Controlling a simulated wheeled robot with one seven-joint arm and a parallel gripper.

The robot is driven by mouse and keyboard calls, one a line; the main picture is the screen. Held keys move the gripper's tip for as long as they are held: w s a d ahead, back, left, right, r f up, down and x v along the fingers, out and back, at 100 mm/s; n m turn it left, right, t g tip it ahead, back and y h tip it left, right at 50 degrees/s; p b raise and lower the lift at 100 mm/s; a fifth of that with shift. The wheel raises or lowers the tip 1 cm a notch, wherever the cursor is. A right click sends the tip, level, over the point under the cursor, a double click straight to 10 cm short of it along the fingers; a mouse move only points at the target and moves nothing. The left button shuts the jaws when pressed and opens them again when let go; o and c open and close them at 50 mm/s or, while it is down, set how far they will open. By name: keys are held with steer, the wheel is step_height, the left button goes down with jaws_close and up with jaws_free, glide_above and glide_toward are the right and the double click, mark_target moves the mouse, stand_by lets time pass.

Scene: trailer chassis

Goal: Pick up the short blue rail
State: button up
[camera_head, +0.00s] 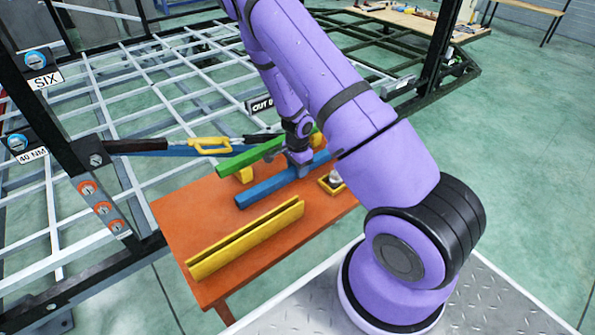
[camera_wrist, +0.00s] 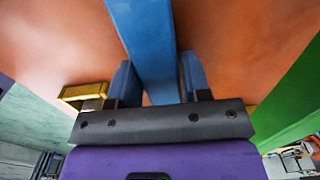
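The short blue rail (camera_head: 268,188) lies on the orange table (camera_head: 185,213), running from lower left to upper right. My gripper (camera_head: 299,167) is down at its farther part, with my arm hiding the far end. In the wrist view, the blue rail (camera_wrist: 145,40) runs between the two fingers of my gripper (camera_wrist: 158,80). One finger is on each side of it, with a narrow dark gap showing at the right finger. The fingers look open around the rail; contact is hard to see.
A green rail (camera_head: 240,162) lies close behind the blue one, over a yellow block (camera_head: 245,174). A yellow channel rail (camera_head: 245,238) lies along the front. The metal trailer frame (camera_head: 110,108) stands behind the table.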

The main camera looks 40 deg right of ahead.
steer(key=c, duration=0.7)
jaws_close()
steer(key=shift+r, duration=0.15)
